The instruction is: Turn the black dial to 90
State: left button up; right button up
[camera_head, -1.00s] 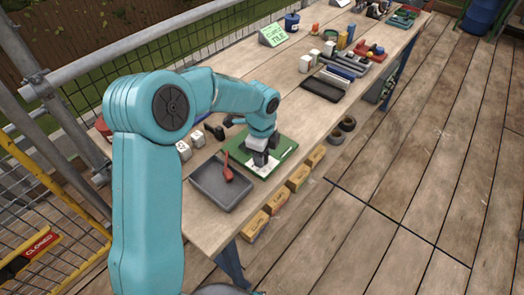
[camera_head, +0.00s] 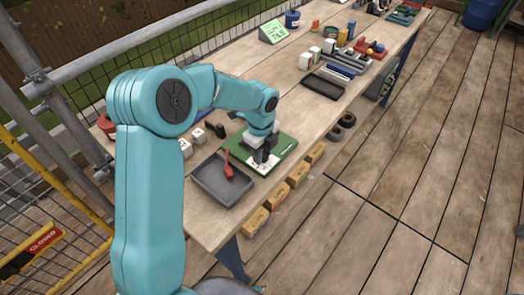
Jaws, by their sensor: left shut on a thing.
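My left gripper (camera_head: 262,158) points down over a green board (camera_head: 284,146) with a white face (camera_head: 270,161) on the workbench. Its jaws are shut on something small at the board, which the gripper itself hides. The black dial cannot be made out; the thing in the jaws may be it, but I cannot tell. No 90 mark can be read at this size. My right gripper is not in view.
A grey tray (camera_head: 214,186) with a red-handled tool (camera_head: 228,168) lies left of the board. White blocks (camera_head: 186,148) stand behind the tray. Yellow boxes (camera_head: 257,222) sit under the bench's front edge. A black tray (camera_head: 322,86) lies farther along the bench.

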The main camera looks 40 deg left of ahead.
pick_arm(q)
jog(key=shift+d+f, duration=0.1)
jog(key=shift+d, duration=0.05)
jog(key=o, duration=1)
jog(key=shift+o, duration=0.2)
jog(key=shift+r, duration=0.5)
notch_tip(320, 180, up, 15)
jog(key=shift+s+r, duration=0.2)
jog(key=shift+s, duration=0.1)
jog(key=shift+s, duration=0.1)
